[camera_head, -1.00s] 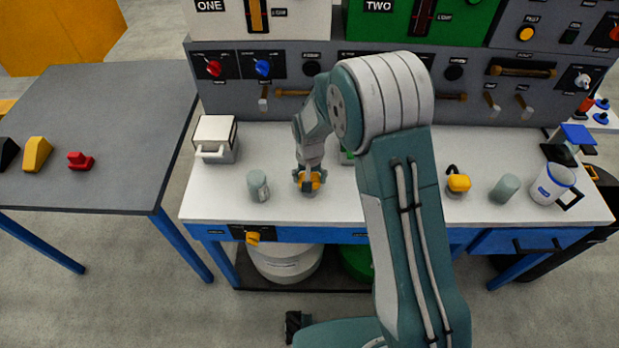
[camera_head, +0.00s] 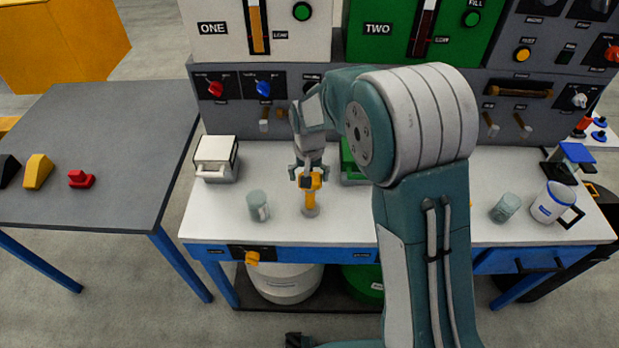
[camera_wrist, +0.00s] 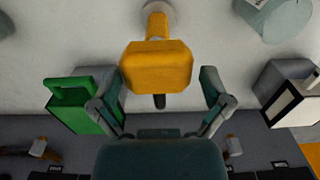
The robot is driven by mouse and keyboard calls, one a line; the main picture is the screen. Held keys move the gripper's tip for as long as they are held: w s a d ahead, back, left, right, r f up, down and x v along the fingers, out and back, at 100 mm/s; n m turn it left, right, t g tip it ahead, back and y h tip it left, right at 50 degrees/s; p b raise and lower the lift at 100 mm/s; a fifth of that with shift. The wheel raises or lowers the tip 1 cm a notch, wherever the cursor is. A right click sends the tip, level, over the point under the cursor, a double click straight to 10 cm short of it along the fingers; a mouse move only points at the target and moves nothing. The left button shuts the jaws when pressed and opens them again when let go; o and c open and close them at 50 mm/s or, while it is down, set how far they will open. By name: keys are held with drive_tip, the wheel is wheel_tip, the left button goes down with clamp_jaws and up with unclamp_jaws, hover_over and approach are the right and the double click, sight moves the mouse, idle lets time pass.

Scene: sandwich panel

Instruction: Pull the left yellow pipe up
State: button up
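The left yellow pipe (camera_head: 310,197) stands upright on a round grey base on the white worktop, with its yellow shaft showing below a blocky head. In the wrist view its head (camera_wrist: 157,66) is large at the top centre. My gripper (camera_head: 309,172) is at the pipe's head. In the wrist view my gripper (camera_wrist: 160,92) has its two fingers spread wide on either side, with visible gaps between them and the head. The right yellow pipe is almost wholly hidden behind my arm.
A grey mug (camera_head: 258,206) stands left of the pipe. A white-topped box (camera_head: 216,158) and a green box (camera_head: 352,165) are behind. Another grey mug (camera_head: 505,208) and a white mug (camera_head: 553,203) stand at right. The control panel (camera_head: 240,95) closes off the back.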

drive_tip(key=shift+f, duration=0.1)
wheel_tip(320, 180, up, 12)
idle(0.6)
idle(0.4)
drive_tip(key=s+d+r+t, duration=0.2)
drive_tip(key=s+d+r, duration=0.35)
drive_tip(key=s, duration=0.35)
drive_tip(key=s+d+r+t, duration=0.2)
drive_tip(key=s+d+r, duration=0.3)
drive_tip(key=s+d, duration=0.3)
drive_tip(key=s+d+f+t, duration=0.1)
drive_tip(key=s, duration=0.7)
drive_tip(key=shift+s+f+t, duration=0.25)
drive_tip(key=shift+s+t, duration=0.05)
drive_tip(key=shift+s, duration=0.05)
drive_tip(key=shift+d, duration=0.2)
